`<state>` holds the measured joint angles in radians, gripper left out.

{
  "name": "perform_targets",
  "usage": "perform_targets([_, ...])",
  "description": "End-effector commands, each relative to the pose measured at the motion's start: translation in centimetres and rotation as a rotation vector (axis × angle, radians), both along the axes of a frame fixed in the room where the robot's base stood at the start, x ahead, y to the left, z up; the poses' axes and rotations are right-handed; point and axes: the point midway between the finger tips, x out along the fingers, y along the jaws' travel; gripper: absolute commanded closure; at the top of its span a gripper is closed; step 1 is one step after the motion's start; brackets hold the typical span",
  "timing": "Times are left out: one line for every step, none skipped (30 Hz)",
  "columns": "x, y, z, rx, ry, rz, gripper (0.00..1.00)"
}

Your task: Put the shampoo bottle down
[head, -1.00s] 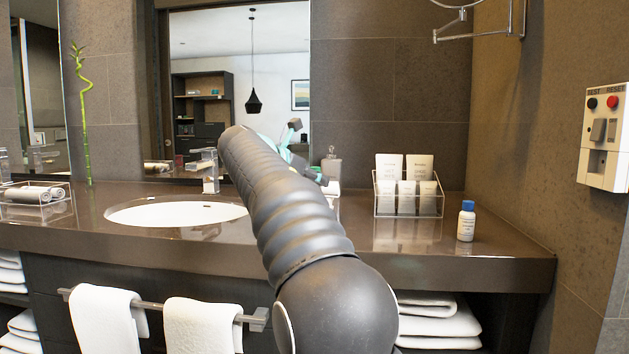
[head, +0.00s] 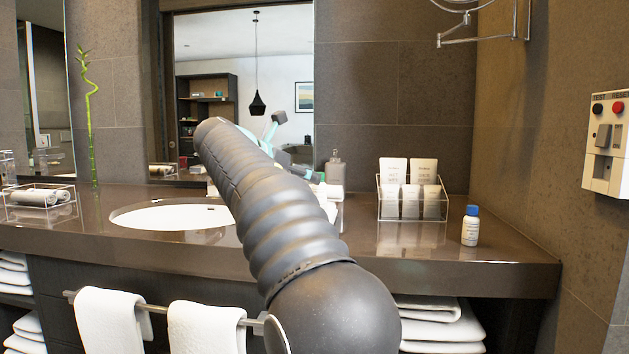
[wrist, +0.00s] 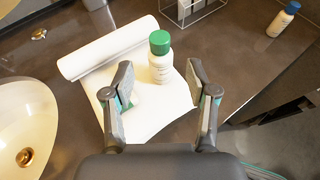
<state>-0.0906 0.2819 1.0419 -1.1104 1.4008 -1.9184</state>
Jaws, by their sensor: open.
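A white bottle with a green cap (wrist: 160,59), which I take to be the shampoo bottle, stands upright on a white towel (wrist: 104,47) in the wrist view. My gripper (wrist: 158,80) is open, with one finger to each side of the bottle near its tips. Gaps show between both fingers and the bottle, so nothing is held.
The sink (head: 170,216) lies left of the towel. A clear rack of tubes (head: 410,215) and a blue-capped bottle (head: 470,226) stand to the right on the counter (head: 385,240). A grey dispenser (head: 335,170) stands behind. Counter room is free between rack and front edge.

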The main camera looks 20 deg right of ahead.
Motion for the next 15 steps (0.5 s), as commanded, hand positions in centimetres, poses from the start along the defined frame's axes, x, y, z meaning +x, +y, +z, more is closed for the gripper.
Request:
perform_targets([-0.3, 1.1, 0.6, 0.000, -0.001, 0.005, 0.42])
perform_targets([-0.5, 1.5, 0.8, 0.001, -0.001, 0.004, 0.42])
perform_targets([-0.8, 2.1, 1.1, 0.000, -0.002, 0.004, 0.42])
perform_targets([-1.0, 2.6, 1.3, 0.000, -0.002, 0.004, 0.42])
perform_targets([-1.2, 3.0, 1.5, 0.000, -0.001, 0.003, 0.42])
perform_targets([-1.4, 3.4, 1.7, -0.001, -0.001, 0.002, 0.42])
perform_targets([-1.5, 3.8, 1.8, 0.000, -0.001, 0.003, 0.42])
perform_targets([-1.6, 4.1, 1.9, -0.001, -0.001, 0.002, 0.42])
perform_targets([-1.8, 4.4, 2.0, -0.001, -0.001, 0.001, 0.42])
perform_targets([-1.9, 4.6, 2.1, 0.000, 0.000, 0.001, 0.42])
perform_targets([-1.9, 4.7, 2.2, 0.000, 0.000, 0.001, 0.42])
perform_targets([-2.0, 4.9, 2.2, 0.000, 0.000, 0.001, 0.42])
perform_targets([-2.0, 5.0, 2.3, 0.000, 0.000, 0.001, 0.42])
perform_targets([-2.1, 5.1, 2.3, 0.000, 0.000, 0.001, 0.42])
perform_targets([-2.1, 5.2, 2.3, 0.000, 0.000, 0.000, 0.42])
